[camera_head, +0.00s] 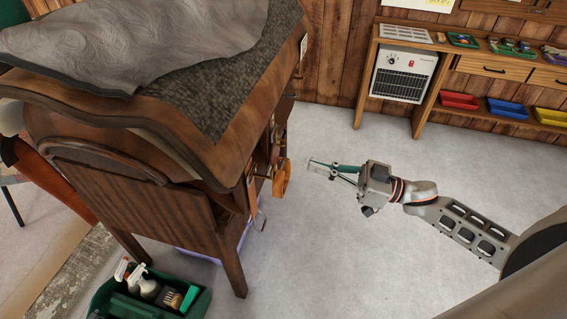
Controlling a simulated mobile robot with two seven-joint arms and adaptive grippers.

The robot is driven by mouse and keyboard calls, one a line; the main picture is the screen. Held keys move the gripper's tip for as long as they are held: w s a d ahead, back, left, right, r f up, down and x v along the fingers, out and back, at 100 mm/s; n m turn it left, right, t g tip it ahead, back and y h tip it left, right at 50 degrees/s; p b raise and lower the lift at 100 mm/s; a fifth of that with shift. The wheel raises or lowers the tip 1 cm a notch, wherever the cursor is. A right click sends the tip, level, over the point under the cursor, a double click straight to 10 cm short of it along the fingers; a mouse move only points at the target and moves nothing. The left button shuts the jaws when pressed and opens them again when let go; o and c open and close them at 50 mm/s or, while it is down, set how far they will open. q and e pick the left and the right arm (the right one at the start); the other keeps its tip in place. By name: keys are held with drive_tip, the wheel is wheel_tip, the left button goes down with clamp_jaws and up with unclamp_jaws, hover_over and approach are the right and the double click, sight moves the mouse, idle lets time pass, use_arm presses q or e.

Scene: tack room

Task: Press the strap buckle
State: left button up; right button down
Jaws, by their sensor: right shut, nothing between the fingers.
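The strap buckle is too small to pick out surely among these straps. My right gripper (312,164) comes in from the right, its fingers pointing left toward the straps. It is shut and empty, with a small gap to the tan piece. My left gripper is out of view.
A green tote (189,298) with bottles and a brush stands at the bottom left. A heater (402,73) and a wooden bench with red (459,101), blue (507,109) and yellow bins stand along the back wall. The pale floor around my right arm is clear.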

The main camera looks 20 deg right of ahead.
drive_tip(key=shift+a, duration=0.1)
drive_tip(key=x, duration=1)
drive_tip(key=f, duration=0.3)
drive_tip(key=shift+s+d+f+b, duration=0.2)
drive_tip(key=shift+d+f+b, duration=0.1)
drive_tip(key=shift+d+f, duration=0.1)
